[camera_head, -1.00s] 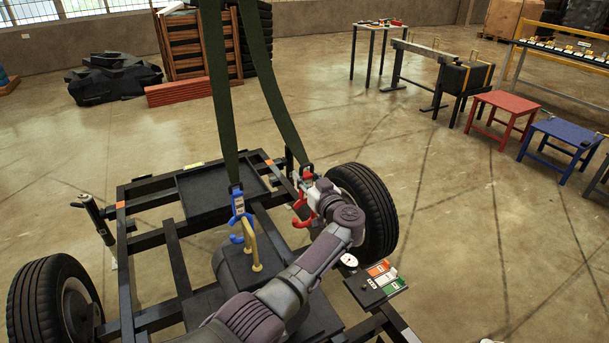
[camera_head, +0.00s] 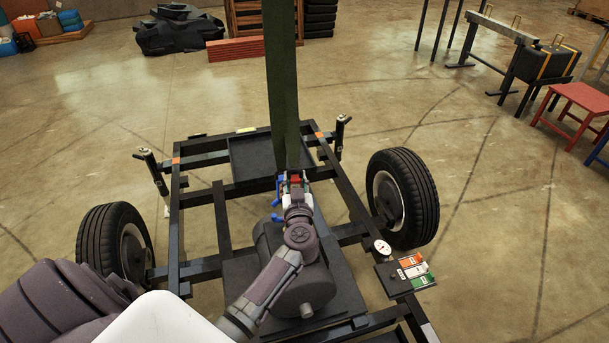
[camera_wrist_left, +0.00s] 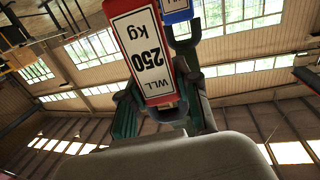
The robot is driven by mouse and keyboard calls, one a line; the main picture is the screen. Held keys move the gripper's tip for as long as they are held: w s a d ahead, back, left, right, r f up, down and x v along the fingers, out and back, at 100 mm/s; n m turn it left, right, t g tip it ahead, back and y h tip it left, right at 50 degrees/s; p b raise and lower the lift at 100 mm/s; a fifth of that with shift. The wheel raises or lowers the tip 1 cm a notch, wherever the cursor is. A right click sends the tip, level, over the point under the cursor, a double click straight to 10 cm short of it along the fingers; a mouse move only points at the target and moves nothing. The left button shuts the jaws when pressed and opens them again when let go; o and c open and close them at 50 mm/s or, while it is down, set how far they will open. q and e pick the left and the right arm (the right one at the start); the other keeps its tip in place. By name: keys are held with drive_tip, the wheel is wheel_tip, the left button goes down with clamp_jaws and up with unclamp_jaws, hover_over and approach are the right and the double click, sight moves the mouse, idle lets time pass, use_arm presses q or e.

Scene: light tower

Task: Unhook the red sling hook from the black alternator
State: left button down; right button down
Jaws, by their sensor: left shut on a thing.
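The black alternator (camera_head: 309,288) appears as a dark rounded body in the middle of the frame, partly hidden by my left arm. The red sling hook (camera_head: 295,179) hangs at the lower end of a green sling, and only a little red shows above my left gripper (camera_head: 296,186). In the left wrist view my left gripper (camera_wrist_left: 165,115) is shut on the red hook's body (camera_wrist_left: 148,50), marked WLL 250 kg. The blue sling hook (camera_head: 277,205) hangs just left of it. Whether the red hook touches the alternator is hidden. My right gripper is not in view.
The green slings (camera_head: 281,80) overlap and rise from the hooks. A black frame (camera_head: 173,235) with wheels (camera_head: 402,198) surrounds the alternator. A gauge (camera_head: 382,247) and a panel (camera_head: 410,273) sit at right. A red table (camera_head: 580,105) stands farther right; open floor lies between.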

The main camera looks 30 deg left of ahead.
use_arm(q)
drive_tip(key=shift+s+a+r+n+g+y, duration=0.1)
drive_tip(key=shift+s+a+n+g+y, duration=0.1)
drive_tip(key=shift+a, duration=0.3)
drive_tip(key=shift+s+a+r+n+g+y, duration=0.1)
drive_tip(key=shift+s+a+n+y, duration=0.1)
drive_tip(key=shift+a, duration=0.3)
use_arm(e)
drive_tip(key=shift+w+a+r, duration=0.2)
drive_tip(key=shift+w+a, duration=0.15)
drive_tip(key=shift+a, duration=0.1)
use_arm(q)
drive_tip(key=shift+d, duration=0.1)
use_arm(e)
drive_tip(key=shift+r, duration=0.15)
